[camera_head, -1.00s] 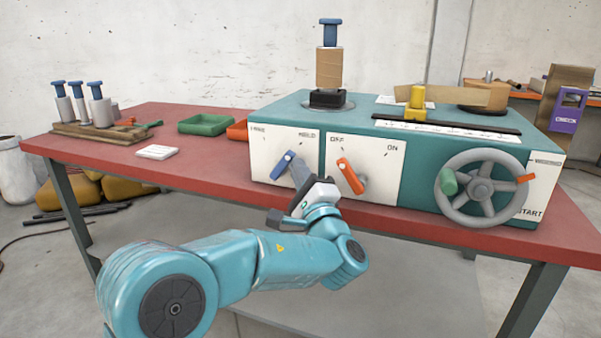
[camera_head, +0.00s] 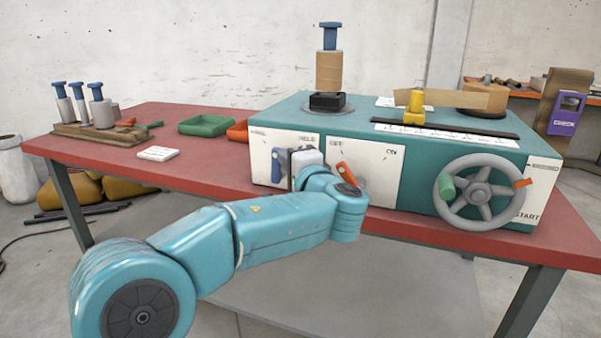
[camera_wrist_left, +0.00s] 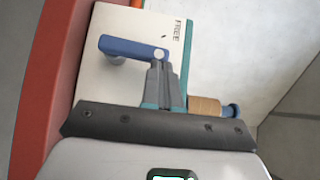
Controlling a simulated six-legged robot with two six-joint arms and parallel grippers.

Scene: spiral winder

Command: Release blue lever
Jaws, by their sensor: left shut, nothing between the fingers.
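The blue lever (camera_head: 276,166) is on the white left panel (camera_head: 262,150) at the machine's front. In the head view it stands about upright, partly hidden by my left gripper. In the left wrist view the blue lever (camera_wrist_left: 128,47) shows as a bar with a round grey pivot, beside the printed word FREE. My left gripper (camera_wrist_left: 158,70) is shut and empty, its fingertips right beside the pivot end of the lever. I cannot tell whether they touch it. My right gripper is not in view.
An orange lever (camera_head: 347,174) sits just right of my left wrist, on the OFF/ON panel (camera_head: 385,170). A grey handwheel (camera_head: 478,192) is farther right. Green (camera_head: 205,124) and orange trays lie left of the machine.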

